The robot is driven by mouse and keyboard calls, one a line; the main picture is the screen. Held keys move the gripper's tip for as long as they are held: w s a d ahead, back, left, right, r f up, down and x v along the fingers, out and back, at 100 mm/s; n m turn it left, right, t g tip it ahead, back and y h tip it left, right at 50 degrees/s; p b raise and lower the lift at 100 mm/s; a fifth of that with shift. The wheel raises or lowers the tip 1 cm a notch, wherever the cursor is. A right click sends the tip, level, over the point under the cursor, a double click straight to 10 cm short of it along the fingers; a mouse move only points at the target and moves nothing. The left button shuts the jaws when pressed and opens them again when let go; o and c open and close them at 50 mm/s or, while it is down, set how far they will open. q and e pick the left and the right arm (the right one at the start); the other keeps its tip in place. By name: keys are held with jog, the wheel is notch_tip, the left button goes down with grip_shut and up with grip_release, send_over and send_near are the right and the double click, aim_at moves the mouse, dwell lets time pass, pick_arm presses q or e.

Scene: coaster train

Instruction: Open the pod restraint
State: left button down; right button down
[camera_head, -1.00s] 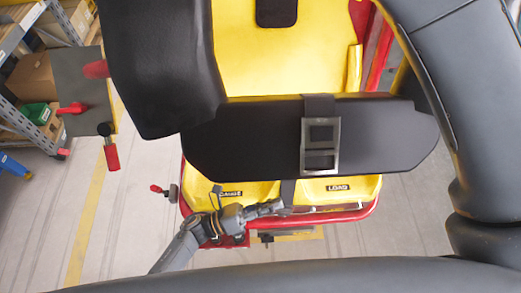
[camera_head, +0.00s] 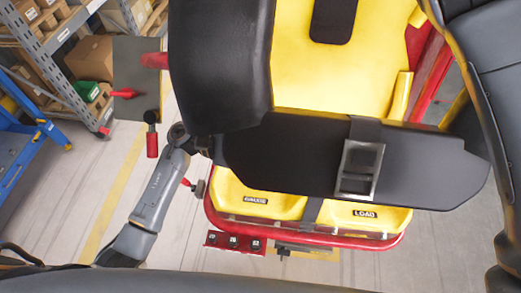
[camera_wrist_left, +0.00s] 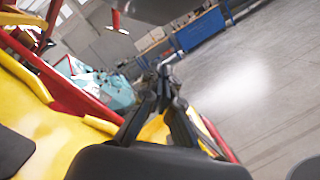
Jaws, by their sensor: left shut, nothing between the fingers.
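The pod is a yellow seat (camera_head: 325,85) with red edging. Its restraint is a wide black pad (camera_head: 275,157) lying across the seat, with a dark strap and a metal buckle (camera_head: 359,170) on it. The buckle looks fastened, but I cannot tell for sure. My left gripper (camera_wrist_left: 163,82) is shut and empty in the left wrist view, above yellow and red bodywork. In the head view the left arm reaches up to the pad's left end, where the fingers are mostly hidden by the black parts. My right gripper is out of view.
A grey panel with red levers (camera_head: 124,93) and a small red-handled lever (camera_head: 152,143) stand left of the seat. A red strip with several black knobs (camera_head: 233,242) sits at the pod's front edge. Shelving (camera_head: 60,40) and a blue stand (camera_head: 35,130) are farther left. Floor between is clear.

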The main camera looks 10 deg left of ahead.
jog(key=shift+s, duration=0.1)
pick_arm(q)
jog(key=s+d+r, duration=0.3)
jog(key=shift+s+d, duration=0.2)
jog(key=shift+s, duration=0.2)
jog(key=shift+r, duration=0.1)
